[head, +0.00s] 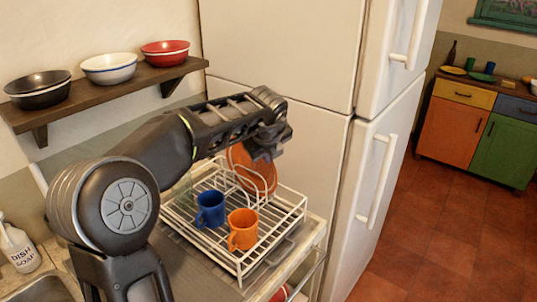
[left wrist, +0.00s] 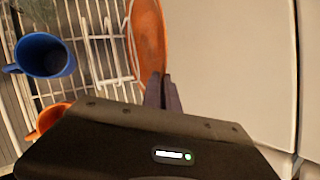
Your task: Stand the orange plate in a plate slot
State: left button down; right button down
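The orange plate (head: 262,178) is upright, on edge, at the back right of the white wire dish rack (head: 226,262), beside the rack's wire plate slots (head: 240,178). My left gripper (head: 266,155) is at the plate's upper edge. In the left wrist view the plate (left wrist: 149,42) shows nearly edge-on, and its near rim runs to the nearly closed fingertips (left wrist: 162,80), which look shut on it. The arm and gripper hide part of the plate in the head view. I cannot tell whether its lower edge sits in a slot. My right gripper is not in view.
A blue mug (head: 210,210) and an orange mug (head: 242,231) stand in the rack. A white fridge (head: 290,110) rises close behind and right of it. A wall shelf (head: 110,88) with three bowls is at the upper left. A soap bottle (head: 18,248) stands at the left.

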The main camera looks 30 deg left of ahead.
pick_arm(q)
jog(key=c, duration=1.6)
grip_release()
jog(key=shift+o, duration=0.2)
jog(key=shift+f, duration=0.1)
jog(key=shift+s, duration=0.1)
jog(key=v, duration=0.8)
jog(key=shift+b, duration=0.35)
jog(key=shift+f, duration=0.1)
